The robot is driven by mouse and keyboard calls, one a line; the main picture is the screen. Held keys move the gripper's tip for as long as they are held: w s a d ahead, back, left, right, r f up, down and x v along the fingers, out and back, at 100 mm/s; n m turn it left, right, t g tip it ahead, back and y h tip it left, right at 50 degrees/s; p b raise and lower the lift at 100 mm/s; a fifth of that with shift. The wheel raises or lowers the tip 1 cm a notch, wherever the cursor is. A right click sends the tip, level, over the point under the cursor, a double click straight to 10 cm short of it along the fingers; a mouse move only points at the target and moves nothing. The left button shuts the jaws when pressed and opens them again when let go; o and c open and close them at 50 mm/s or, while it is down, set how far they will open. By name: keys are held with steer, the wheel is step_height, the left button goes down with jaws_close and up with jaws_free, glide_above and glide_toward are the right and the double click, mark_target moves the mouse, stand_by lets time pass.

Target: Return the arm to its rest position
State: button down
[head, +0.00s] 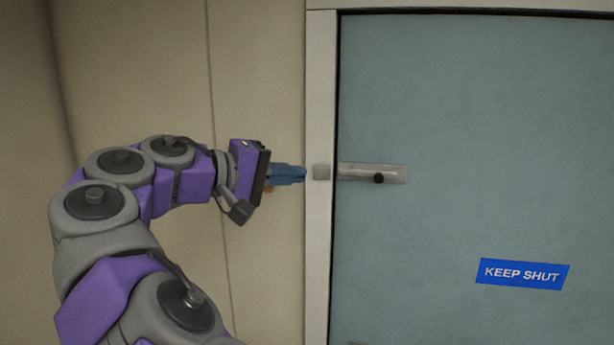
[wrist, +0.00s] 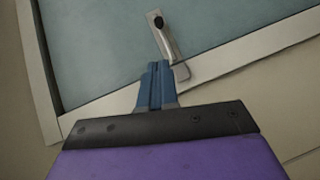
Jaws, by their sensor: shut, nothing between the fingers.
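My gripper (head: 300,174) is at the end of my purple and grey arm, which is raised and bent to the right in the head view. Its blue fingers are together and hold nothing. The fingertips are close to the light door frame, just left of a small grey latch block; I cannot tell whether they touch it. In the wrist view my gripper (wrist: 157,66) shows its closed fingers pointing towards the door, with the handle beyond their tips.
A grey-blue door (head: 470,120) fills the right side and sits flush in its frame (head: 320,260). It has a metal handle plate (head: 392,173) and a blue "KEEP SHUT" sign (head: 522,274). A beige wall (head: 260,80) stands behind my arm.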

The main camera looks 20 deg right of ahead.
steer(key=shift+s+a+r, duration=0.1)
steer(key=shift+s+a, duration=0.1)
steer(key=shift+a, duration=0.2)
steer(key=shift+a, duration=0.15)
steer(key=s+d+f+g+y+b, duration=0.15)
steer(key=s+d+f+b, duration=0.3)
steer(key=f, duration=0.45)
steer(key=s+d+f+m+g+y+b, duration=0.1)
steer(key=s+d+f+y+b, duration=0.3)
steer(key=f, duration=0.5)
steer(key=s+d+f+g+y+b, duration=0.1)
steer(key=s+d+f+y+b, duration=0.15)
steer(key=s+f, duration=0.5)
steer(key=s+a+f+y+b, duration=0.2)
steer(key=s+a+f, duration=0.2)
steer(key=f, duration=0.6)
steer(key=s+a+f+g+y+b, duration=0.1)
steer(key=s+a+f+y+b, duration=0.2)
steer(key=s+f, duration=0.4)
steer(key=s+a+f+y+b, duration=0.2)
steer(key=s+a+f, duration=0.3)
steer(key=f, duration=1)
steer(key=shift+s+a+n+g+y+b, duration=0.3)
steer(key=shift+s+a+n+g+b, duration=0.1)
steer(key=shift+s+b, duration=0.4)
